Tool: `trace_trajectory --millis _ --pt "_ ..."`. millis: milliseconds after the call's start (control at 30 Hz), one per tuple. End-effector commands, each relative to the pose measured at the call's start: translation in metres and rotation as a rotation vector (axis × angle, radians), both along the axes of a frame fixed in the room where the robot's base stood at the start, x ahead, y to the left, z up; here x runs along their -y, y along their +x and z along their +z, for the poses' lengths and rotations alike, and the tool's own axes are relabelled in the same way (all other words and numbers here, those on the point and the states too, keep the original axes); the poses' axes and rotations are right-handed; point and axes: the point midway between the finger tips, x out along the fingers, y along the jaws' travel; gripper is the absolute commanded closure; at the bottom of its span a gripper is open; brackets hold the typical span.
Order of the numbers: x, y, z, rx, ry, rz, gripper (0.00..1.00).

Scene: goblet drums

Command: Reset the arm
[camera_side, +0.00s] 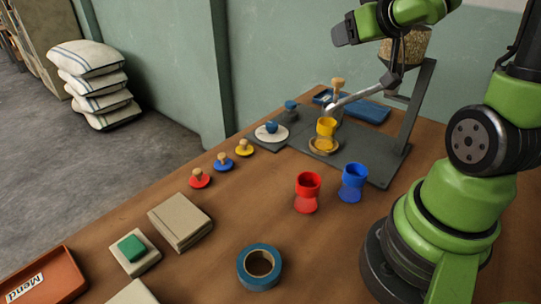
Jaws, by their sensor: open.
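My gripper (345,32) is at the top of the side view, raised well above the table and apart from everything on it. It is dark and small here, and it is open with nothing seen in it. A yellow goblet drum (326,128) stands on a round tan base on the dark grey plate. A red goblet drum (307,190) and a blue goblet drum (353,182) stand upright on the wooden table in front of the plate.
The dark stand (416,108) carries a hopper of grain (405,45) near my arm. Red (200,180), blue (223,163) and yellow (244,149) knobbed lids lie in a row. A tape roll (259,266), a tan book (180,222) and an orange tray (45,278) are in front.

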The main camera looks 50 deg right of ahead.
Motion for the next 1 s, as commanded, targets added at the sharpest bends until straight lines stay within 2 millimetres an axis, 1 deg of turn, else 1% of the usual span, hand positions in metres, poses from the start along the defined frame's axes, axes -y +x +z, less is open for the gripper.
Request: trace_trajectory --millis 33,167,200,267,300,400,500,600,700,1000 --pt "-0.016 -0.001 0.012 -0.011 0.006 -0.011 0.46" --pt "-0.057 -0.016 0.024 -0.076 0.100 -0.042 0.46" --pt "-0.072 -0.023 0.026 -0.099 0.144 -0.037 0.46" --pt "-0.096 -0.036 0.027 -0.136 0.215 -0.016 0.46" --pt "-0.113 -0.045 0.028 -0.163 0.267 0.006 0.46" --pt "-0.150 -0.068 0.027 -0.233 0.388 0.082 0.46" --pt "-0.178 -0.090 0.027 -0.296 0.481 0.159 0.46" --pt "-0.196 -0.105 0.026 -0.341 0.541 0.213 0.46" --pt "-0.202 -0.111 0.026 -0.363 0.567 0.235 0.46" --pt "-0.203 -0.112 0.026 -0.367 0.570 0.235 0.46"
